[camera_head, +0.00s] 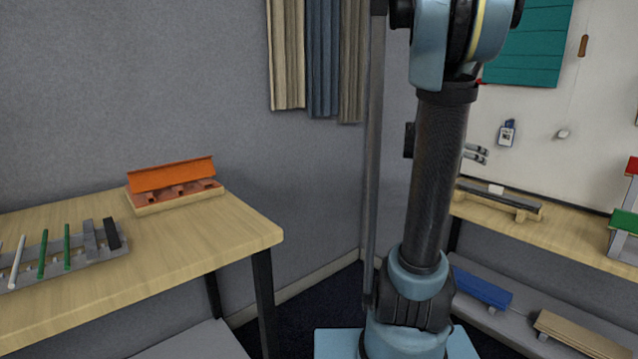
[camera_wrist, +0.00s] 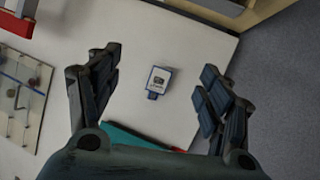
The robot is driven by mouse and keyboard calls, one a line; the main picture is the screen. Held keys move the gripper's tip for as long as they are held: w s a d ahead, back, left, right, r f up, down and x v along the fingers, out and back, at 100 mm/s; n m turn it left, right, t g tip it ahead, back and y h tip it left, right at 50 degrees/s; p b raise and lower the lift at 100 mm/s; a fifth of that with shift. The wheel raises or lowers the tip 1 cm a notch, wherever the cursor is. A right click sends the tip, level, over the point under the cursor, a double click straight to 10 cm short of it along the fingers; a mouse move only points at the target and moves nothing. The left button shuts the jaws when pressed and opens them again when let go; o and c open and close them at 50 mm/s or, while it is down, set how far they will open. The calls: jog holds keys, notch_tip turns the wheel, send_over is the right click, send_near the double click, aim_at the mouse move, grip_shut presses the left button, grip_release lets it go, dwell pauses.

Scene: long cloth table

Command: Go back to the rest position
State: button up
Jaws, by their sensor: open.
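My gripper (camera_wrist: 161,60) is open and empty in the wrist view, its dark fingers spread on both sides. Between and beyond them, a small blue-and-white tag (camera_wrist: 158,80) shows on a white panel (camera_wrist: 185,40), apart from the fingers. In the head view my arm rises in the middle right and hides most of my gripper. What look like its grey fingertips (camera_head: 477,153) stick out to the right of the arm, in front of the panel (camera_head: 480,200). The tag (camera_head: 507,133) also shows there, right of those tips.
A wooden table (camera_head: 190,247) at left bears an orange-lidded box (camera_head: 172,175) and a grey rack (camera_head: 78,258) of rods. Cloths (camera_head: 322,60) hang at the back. A teal cloth (camera_head: 530,45) hangs on the panel. A wooden shelf (camera_head: 570,235) runs below it at right.

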jog(key=s+a+f+n+g+y, duration=0.1)
jog(key=s+a+f+n+y, duration=0.2)
jog(key=s+a+f, duration=0.4)
jog(key=s+a+f+n+g+y, duration=0.1)
jog(key=s+a+f+n+y, duration=0.3)
jog(key=s+a+f, duration=0.3)
jog(key=s+a+f+n+g+y, duration=0.1)
jog(key=s+a+f+n+y, duration=0.3)
jog(key=s+a, duration=1)
jog(key=a+f+y, duration=0.1)
jog(key=a+f, duration=0.2)
jog(key=shift+a+f+y, duration=0.15)
jog(key=shift+y, duration=0.15)
